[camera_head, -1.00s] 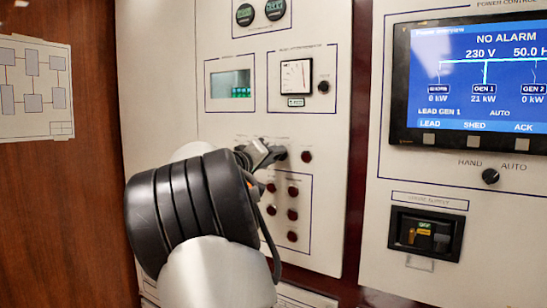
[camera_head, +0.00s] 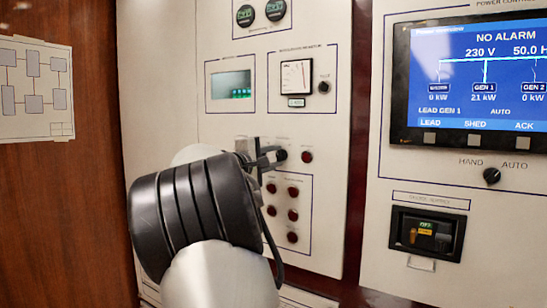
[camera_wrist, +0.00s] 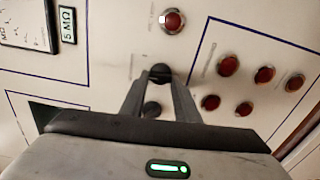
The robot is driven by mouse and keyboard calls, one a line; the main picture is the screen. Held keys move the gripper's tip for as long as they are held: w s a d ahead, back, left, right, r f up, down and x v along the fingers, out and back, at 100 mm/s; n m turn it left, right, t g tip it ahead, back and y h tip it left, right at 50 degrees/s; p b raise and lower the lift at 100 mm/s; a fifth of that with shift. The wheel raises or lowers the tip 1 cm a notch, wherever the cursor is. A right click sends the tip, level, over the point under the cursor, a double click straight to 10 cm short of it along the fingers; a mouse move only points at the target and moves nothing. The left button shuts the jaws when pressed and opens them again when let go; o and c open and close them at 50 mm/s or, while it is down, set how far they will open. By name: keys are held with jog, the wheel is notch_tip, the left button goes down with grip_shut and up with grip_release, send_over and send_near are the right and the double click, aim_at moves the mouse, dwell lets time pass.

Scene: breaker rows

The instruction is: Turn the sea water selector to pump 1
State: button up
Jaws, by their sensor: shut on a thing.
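The selector is a small black rotary knob (camera_wrist: 160,72) on the cream panel. Its dark edge also shows in the head view (camera_head: 281,155), just left of a red round button. My gripper (camera_wrist: 160,84) has one finger on each side of this knob and is shut on it. In the head view my gripper (camera_head: 275,158) reaches the panel from the left, behind my wrist. A second dark knob (camera_wrist: 151,109) shows between the fingers, nearer the palm. The printing around the knob is too small to read, so its pointed position cannot be told.
A red button (camera_wrist: 172,21) sits beside the held knob, and several red buttons (camera_wrist: 265,75) form a group close by. A meter (camera_head: 296,77) is above. The right cabinet has a lit screen (camera_head: 480,75) and a HAND/AUTO knob (camera_head: 491,175).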

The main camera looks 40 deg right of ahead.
jog(key=n+p, duration=0.1)
jog(key=n, duration=0.3)
jog(key=shift+n, duration=0.3)
jog(key=shift+f+n+p, duration=0.1)
jog(key=shift+n+p, duration=0.9)
jog(key=shift+n, duration=1)
jog(key=o, duration=1)
jog(key=shift+o, duration=0.2)
jog(key=shift+s, duration=0.1)
jog(key=v, duration=1.7)
jog(key=shift+a, duration=0.15)
jog(key=shift+f, duration=0.1)
